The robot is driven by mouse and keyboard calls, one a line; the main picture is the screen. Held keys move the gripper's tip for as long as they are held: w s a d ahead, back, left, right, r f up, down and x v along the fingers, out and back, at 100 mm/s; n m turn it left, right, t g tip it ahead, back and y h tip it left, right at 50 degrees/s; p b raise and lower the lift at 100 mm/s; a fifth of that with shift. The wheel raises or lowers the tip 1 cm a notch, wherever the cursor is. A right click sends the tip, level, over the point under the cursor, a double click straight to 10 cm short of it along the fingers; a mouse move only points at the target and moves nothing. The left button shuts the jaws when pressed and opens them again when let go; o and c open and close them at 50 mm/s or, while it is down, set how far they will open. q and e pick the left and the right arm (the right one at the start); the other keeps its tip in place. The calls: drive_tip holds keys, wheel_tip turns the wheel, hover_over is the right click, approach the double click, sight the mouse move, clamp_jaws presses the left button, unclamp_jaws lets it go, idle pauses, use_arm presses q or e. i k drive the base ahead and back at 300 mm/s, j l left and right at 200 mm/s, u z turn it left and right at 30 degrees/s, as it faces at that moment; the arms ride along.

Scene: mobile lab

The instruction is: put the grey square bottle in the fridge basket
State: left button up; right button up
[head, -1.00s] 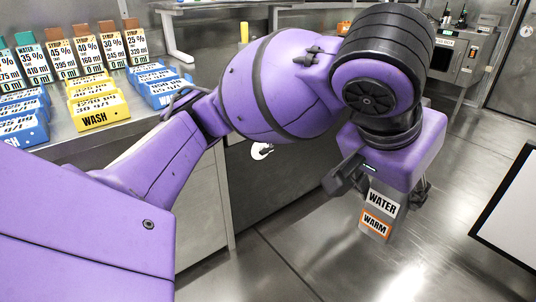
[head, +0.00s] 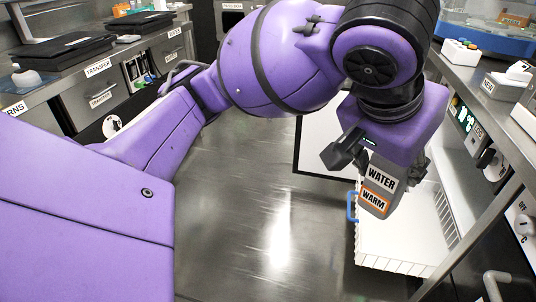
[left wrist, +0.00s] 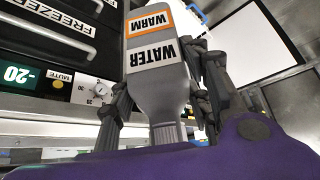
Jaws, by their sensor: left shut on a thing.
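The grey square bottle (head: 374,205), labelled WATER and WARM, hangs in my left gripper (head: 380,163), which is shut on its upper part. In the left wrist view the bottle (left wrist: 153,70) shows between the dark fingers (left wrist: 165,108), with its labels upside down. The white wire basket (head: 405,266) with a blue handle (head: 352,206) is at the right of the head view, below and partly behind the bottle. In the picture the bottle overlaps the basket's left part and appears above it. My right gripper is not in view.
A steel counter (head: 455,76) with a white rack of coloured caps (head: 461,52) runs along the right. A left bench (head: 60,88) carries dark devices. The floor (head: 265,200) between is clear. The wrist view shows a freezer panel reading -20 (left wrist: 18,74).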

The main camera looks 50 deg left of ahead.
sight(383, 229)
drive_tip(key=i+j+z, duration=0.5)
drive_tip(key=j, duration=0.3)
drive_tip(key=i+j, duration=0.15)
drive_tip(key=j, duration=0.15)
drive_tip(key=i+j, duration=0.15)
drive_tip(key=j, duration=0.15)
drive_tip(key=i+j, duration=0.15)
drive_tip(key=j, duration=0.15)
